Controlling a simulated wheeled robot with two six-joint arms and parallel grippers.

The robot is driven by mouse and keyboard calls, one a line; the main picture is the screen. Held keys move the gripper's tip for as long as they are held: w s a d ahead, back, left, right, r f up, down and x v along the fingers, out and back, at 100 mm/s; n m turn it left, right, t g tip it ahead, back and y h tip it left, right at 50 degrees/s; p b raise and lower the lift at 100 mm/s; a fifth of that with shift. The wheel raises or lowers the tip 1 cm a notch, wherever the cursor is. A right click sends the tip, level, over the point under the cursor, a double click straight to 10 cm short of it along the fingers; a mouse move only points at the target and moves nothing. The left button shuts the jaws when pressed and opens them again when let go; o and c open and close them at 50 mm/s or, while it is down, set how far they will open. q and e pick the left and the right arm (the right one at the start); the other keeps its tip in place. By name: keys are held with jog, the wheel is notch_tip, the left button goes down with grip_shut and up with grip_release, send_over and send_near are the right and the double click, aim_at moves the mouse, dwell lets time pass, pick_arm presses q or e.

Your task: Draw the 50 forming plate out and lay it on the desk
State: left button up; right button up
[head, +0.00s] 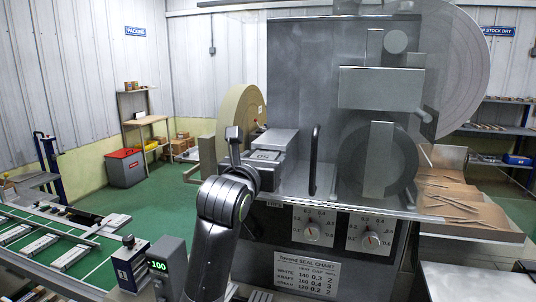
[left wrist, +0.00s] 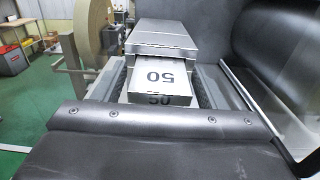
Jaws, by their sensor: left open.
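The 50 forming plate (left wrist: 160,78) is a light metal block with a black 50 on its top and front. In the left wrist view it sits in its slot under a grey metal housing (left wrist: 160,37), its front part showing. In the head view the plate (head: 264,156) is at the machine's left side. My left gripper (head: 240,160) is at the plate's front; in the left wrist view its open fingers (left wrist: 145,55) stand apart on either side, with nothing gripped. My right gripper is not in view.
A bare grey tabletop (head: 475,285) lies at the bottom right. A dark upright handle (head: 314,160) stands just right of the plate. Dials (head: 312,225) are below.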

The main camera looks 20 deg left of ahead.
pick_arm(q)
jog(key=c, duration=0.9)
jog(key=shift+s, duration=0.1)
jog(key=shift+c, duration=0.2)
jog(key=shift+s, duration=0.1)
jog(key=s+b, duration=0.1)
jog(key=s, duration=0.5)
jog(key=shift+s, duration=0.15)
jog(key=shift+a, duration=0.1)
dwell(0.5)
